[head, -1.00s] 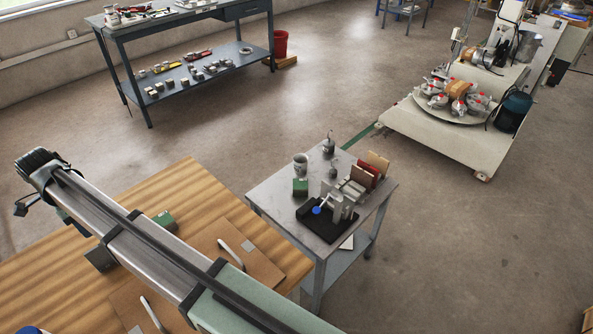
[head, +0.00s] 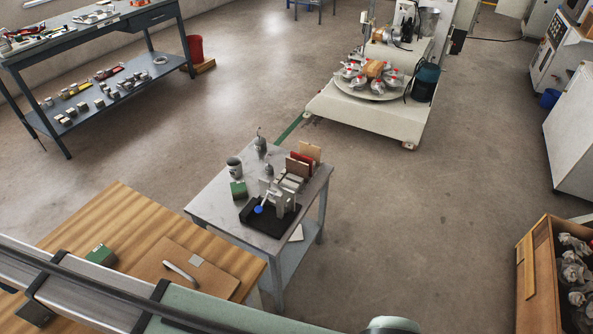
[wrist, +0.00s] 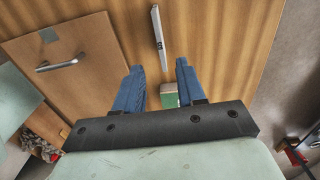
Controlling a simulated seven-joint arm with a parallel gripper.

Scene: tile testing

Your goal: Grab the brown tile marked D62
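On the small grey metal table, two brown tiles stand on edge: a light brown tile (head: 310,151) at the back and another brown tile (head: 298,169) at the front. A red tile (head: 301,159) stands between them. No marking is readable, so I cannot tell which is D62. My gripper (wrist: 158,67) shows in the wrist view with its two blue fingers apart and nothing held between them. It is over the wooden bench, away from the tiles; no tile shows in the wrist view. In the head view its fingers are out of frame.
The small grey table (head: 210,205) also bears a black fixture (head: 262,219), a green block (head: 238,188) and a cup (head: 234,168). The wooden bench (head: 110,215) has a brown panel (head: 215,275) with a handle. A wooden crate (head: 533,270) stands right. Open floor lies between.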

